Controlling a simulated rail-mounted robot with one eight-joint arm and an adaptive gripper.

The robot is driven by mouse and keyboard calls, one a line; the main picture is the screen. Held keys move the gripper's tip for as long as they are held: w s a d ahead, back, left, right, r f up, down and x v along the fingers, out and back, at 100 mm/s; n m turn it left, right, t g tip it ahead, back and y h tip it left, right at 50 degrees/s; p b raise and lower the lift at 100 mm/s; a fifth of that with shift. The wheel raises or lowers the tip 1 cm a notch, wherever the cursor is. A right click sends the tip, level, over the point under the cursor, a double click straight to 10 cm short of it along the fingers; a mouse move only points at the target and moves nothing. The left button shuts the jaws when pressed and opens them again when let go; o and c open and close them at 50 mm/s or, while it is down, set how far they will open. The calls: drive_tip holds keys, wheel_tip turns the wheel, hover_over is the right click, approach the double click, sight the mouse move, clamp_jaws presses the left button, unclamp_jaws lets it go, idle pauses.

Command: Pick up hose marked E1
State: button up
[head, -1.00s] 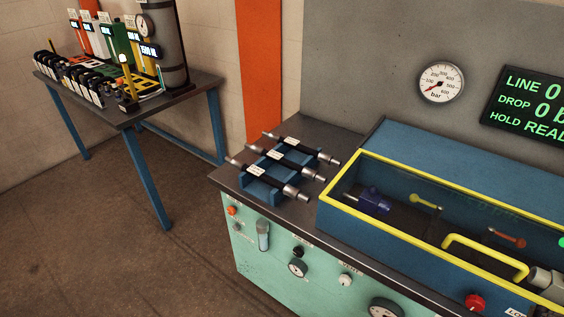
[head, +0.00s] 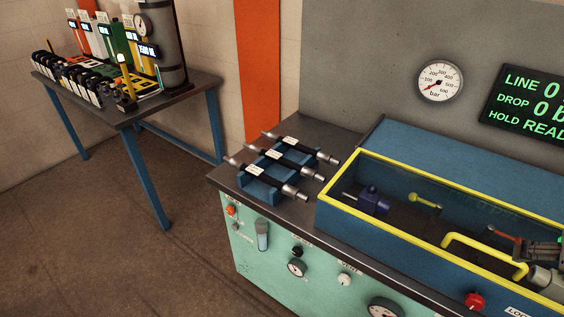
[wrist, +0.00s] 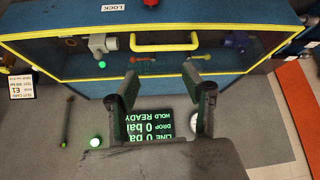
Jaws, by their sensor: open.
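Three dark hoses with silver end fittings and white tags lie side by side on a blue rack (head: 262,190) on the bench: a back hose (head: 300,147), a middle hose (head: 290,160) and a front hose (head: 272,180). Their tag lettering is too small to read, so I cannot tell which is E1. My gripper (wrist: 163,92) is open and empty in the wrist view, apart from the hoses. A dark jointed part at the right edge of the head view seems to be mine. A white card (wrist: 20,86) in the wrist view reads E1.
A blue test box (head: 335,215) with a yellow-edged clear cover and yellow handle (head: 485,252) stands right of the rack. A gauge (head: 440,81) and green-lettered display (head: 530,105) are behind it. A side table (head: 128,119) holds more equipment at left.

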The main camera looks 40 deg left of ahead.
drive_tip(key=w+a+r+n+g+y, duration=0.2)
drive_tip(key=w+a+r+n, duration=0.2)
drive_tip(key=w+a, duration=0.9)
drive_tip(key=w+a+f+n+g+b, duration=0.1)
drive_tip(key=w+a+n, duration=0.1)
drive_tip(key=w+a, duration=0.35)
drive_tip(key=w+a+n, duration=0.2)
drive_tip(key=a, duration=0.6)
drive_tip(key=n+g+y+b, duration=0.1)
drive_tip(key=n+g, duration=0.3)
drive_tip(key=n, duration=0.4)
hover_over(282, 158)
drive_tip(key=d, duration=0.6)
wheel_tip(282, 158, down, 17)
drive_tip(key=x, duration=0.5)
drive_tip(key=a+x, duration=0.1)
drive_tip(key=x, duration=0.2)
drive_tip(key=shift+s+f, duration=0.1)
drive_tip(key=shift+s, duration=0.05)
drive_tip(key=shift+y, duration=0.3)
drive_tip(key=shift+w+p+x, duration=0.15)
drive_tip(key=shift+p+x, duration=0.1)
drive_tip(key=shift+x, duration=1.1)
drive_tip(key=shift+w+p+x, duration=0.2)
drive_tip(key=shift+p+x, duration=0.05)
drive_tip(key=shift+x, duration=1.05)
